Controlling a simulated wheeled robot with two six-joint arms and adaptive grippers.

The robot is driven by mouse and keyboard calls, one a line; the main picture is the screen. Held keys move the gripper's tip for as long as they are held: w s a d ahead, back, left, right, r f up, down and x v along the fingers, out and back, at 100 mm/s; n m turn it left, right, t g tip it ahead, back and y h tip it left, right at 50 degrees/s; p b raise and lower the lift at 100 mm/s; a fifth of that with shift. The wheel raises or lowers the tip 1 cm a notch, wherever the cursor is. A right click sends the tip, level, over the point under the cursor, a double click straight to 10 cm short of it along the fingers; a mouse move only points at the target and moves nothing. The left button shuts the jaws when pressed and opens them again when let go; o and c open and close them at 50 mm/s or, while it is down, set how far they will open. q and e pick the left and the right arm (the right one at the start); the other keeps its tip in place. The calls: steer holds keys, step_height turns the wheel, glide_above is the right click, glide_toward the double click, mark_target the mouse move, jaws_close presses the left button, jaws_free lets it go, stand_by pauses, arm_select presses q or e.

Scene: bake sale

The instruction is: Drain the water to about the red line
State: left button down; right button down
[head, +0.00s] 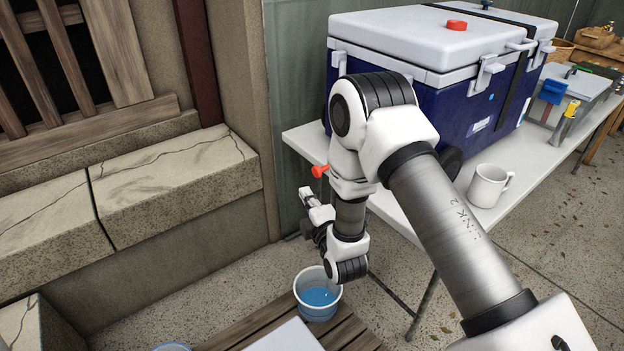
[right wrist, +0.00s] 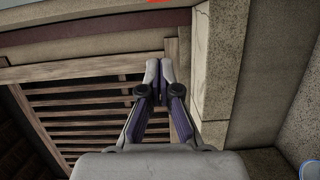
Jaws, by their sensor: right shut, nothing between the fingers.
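A blue cooler (head: 450,110) with a white lid stands on a white table. A red tap-like piece (head: 320,171) shows at its near left side, beside my right arm. Below, a pale bucket (head: 318,272) holds blue water (head: 319,297) on a wooden slatted platform. No red line is visible on the bucket or cooler. My right gripper (head: 306,193) is shut and empty, just below and left of the red piece. In the right wrist view its fingertips (right wrist: 159,72) are together, with a red bit at the top edge. My left gripper is out of view.
A white mug (head: 488,185) stands on the table (head: 404,222) right of my right arm. A red cap (head: 457,25) lies on the cooler lid. Another blue-filled round vessel (head: 172,347) shows at the bottom edge. A stone ledge (head: 170,185) is at left.

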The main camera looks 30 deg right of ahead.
mark_target(319, 171)
steer(key=w+d, duration=0.4)
steer(key=w, duration=0.1)
steer(key=shift+w+d, duration=0.3)
steer(key=shift+d, duration=0.05)
steer(key=shift+f, duration=0.1)
